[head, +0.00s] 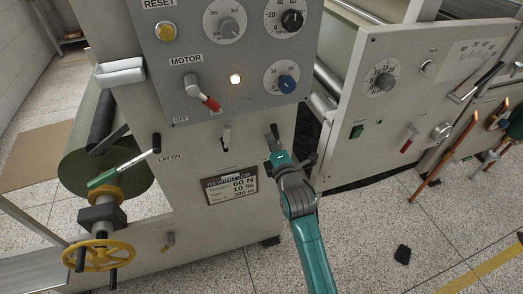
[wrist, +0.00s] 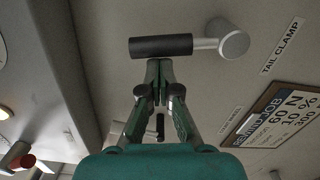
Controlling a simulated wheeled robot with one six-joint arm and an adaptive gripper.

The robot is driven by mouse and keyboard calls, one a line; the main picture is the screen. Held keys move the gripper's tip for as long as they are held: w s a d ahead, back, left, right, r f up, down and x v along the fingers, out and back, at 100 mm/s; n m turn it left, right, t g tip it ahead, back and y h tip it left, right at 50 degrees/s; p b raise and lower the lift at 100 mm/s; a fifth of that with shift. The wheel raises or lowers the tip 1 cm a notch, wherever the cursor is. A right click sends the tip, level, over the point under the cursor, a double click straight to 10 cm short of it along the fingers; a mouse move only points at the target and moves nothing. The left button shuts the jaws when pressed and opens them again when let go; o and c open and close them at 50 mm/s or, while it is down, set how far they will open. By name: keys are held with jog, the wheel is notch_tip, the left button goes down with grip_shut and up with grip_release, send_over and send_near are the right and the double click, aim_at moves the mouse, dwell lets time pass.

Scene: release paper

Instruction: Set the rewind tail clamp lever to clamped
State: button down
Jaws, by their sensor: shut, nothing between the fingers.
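The tail clamp lever has a black cylindrical grip (wrist: 160,46) and a round grey hub (wrist: 234,43), beside the TAIL CLAMP label in the wrist view. Its grip points left from the hub there. In the head view the dark grip (head: 273,130) points up, with the lower part of the lever hidden behind my gripper. My gripper (head: 276,147) is shut and empty at the machine face. In the wrist view its fingertips (wrist: 159,68) lie just beneath the middle of the grip; I cannot tell whether they touch it.
The grey MOTOR panel (head: 237,70) is above the lever. A red-tipped switch (head: 205,97) is on it. Another small lever (head: 226,137) stands left of my gripper, above the display plate (head: 229,186). A yellow handwheel (head: 98,256) is at lower left. The floor at right is mostly open.

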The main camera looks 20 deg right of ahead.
jog(key=d+m, duration=0.2)
jog(key=shift+r+m, duration=0.4)
jog(key=shift+d+f+m+g, duration=0.15)
jog(key=shift+d+m, duration=0.75)
jog(key=shift+m, duration=0.5)
jog(key=shift+d+f+m+g, duration=0.1)
jog(key=shift+d+m, duration=0.8)
jog(key=shift+m, duration=0.5)
jog(key=shift+d+f+m+g, duration=0.15)
jog(key=shift+d+m, duration=0.75)
jog(key=shift+m, duration=0.5)
